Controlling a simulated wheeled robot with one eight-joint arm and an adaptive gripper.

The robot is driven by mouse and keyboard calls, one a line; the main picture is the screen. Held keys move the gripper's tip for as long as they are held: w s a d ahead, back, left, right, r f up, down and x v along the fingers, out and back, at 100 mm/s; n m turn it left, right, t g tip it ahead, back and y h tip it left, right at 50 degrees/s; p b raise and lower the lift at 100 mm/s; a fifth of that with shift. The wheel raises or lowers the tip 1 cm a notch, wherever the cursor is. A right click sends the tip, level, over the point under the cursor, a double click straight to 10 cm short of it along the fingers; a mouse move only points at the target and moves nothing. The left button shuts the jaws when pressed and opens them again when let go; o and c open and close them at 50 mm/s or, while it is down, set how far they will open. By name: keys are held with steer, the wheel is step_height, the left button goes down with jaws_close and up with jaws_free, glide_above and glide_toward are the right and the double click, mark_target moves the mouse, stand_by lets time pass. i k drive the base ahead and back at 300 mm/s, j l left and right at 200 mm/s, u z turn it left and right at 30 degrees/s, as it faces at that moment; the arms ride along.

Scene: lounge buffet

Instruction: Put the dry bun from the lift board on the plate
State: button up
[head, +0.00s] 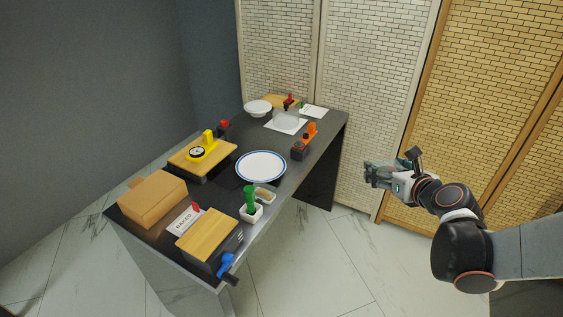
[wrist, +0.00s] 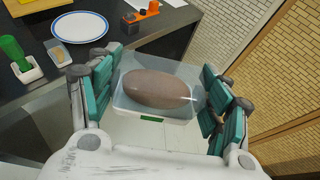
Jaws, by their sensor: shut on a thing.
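The white plate with a blue rim (head: 261,167) lies empty on the dark buffet table; it also shows in the wrist view (wrist: 80,26). My gripper (head: 378,176) is in the air right of the table, apart from it. In the wrist view my gripper (wrist: 158,100) is shut on a clear box (wrist: 152,112) with a pale base and a green tab. A brown oval bun (wrist: 158,88) shows inside the box, between the fingers.
On the table (head: 300,192) are a wooden box (head: 152,200), a "BAKED" card (head: 184,221), a green-handled brush in a white holder (head: 251,204), an orange-topped device (head: 303,143) and a white bowl (head: 258,107). Brick-patterned panels (head: 370,80) stand behind. Floor right of the table is clear.

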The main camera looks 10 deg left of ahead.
mark_target(262, 167)
steer(key=i+l+u, duration=0.1)
steer(key=u, duration=0.25)
steer(key=l+u, duration=0.55)
steer(key=u, duration=0.7)
steer(key=i, duration=0.05)
